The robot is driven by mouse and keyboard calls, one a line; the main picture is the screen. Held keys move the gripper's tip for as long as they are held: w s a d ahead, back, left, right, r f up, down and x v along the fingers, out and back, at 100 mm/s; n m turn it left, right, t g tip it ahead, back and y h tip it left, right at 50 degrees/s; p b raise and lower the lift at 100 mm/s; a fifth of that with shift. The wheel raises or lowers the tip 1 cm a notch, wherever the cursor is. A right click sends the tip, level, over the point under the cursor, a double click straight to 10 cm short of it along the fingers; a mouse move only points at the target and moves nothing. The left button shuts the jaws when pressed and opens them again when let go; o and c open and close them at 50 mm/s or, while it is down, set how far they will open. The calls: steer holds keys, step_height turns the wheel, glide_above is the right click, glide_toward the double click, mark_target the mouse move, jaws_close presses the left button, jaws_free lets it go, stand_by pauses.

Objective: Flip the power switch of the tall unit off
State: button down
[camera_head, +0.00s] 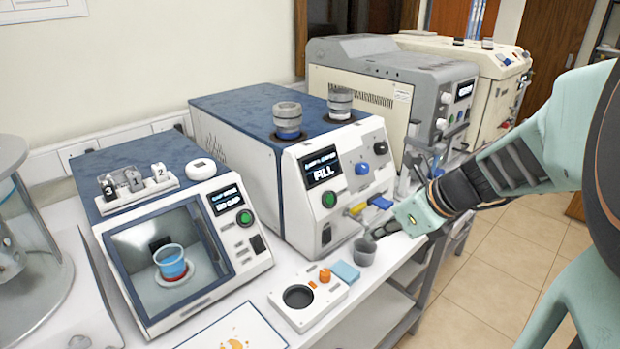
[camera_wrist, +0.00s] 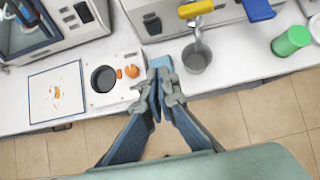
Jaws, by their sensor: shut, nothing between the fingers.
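The tall unit (camera_head: 240,135) is a blue-and-white box with a "FILL" screen, in the middle of the head view. A dark rocker switch (camera_head: 326,234), which I take for its power switch, sits low on its front face. It also shows at the top of the wrist view (camera_wrist: 152,24); its on or off position is too small to tell. My gripper (camera_head: 376,234) is shut and empty, in front of the unit's lower right side and right of the switch, apart from it. In the wrist view its fingertips (camera_wrist: 159,72) are together over the counter's front edge.
A grey cup (camera_head: 365,252) stands under the yellow spout (camera_head: 357,209), close to my gripper. A blue lever (camera_head: 381,202) is beside the spout. A blue pad (camera_head: 345,271) and a white control block (camera_head: 308,298) lie before the unit. A shorter unit (camera_head: 175,250) stands left.

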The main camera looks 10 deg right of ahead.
mark_target(329, 237)
steer(key=b+x, duration=0.2)
steer(key=x, duration=0.8)
steer(key=shift+f, duration=0.15)
steer(key=shift+w+a, duration=0.6)
steer(key=shift+w, duration=0.15)
steer(key=shift+w+a, duration=0.55)
steer(key=shift+w, duration=0.25)
steer(key=shift+w+a+f, duration=0.15)
steer(key=shift+r+p, duration=0.25)
steer(key=shift+p, duration=0.05)
steer(key=shift+r+p, duration=0.7)
steer(key=shift+r, duration=0.1)
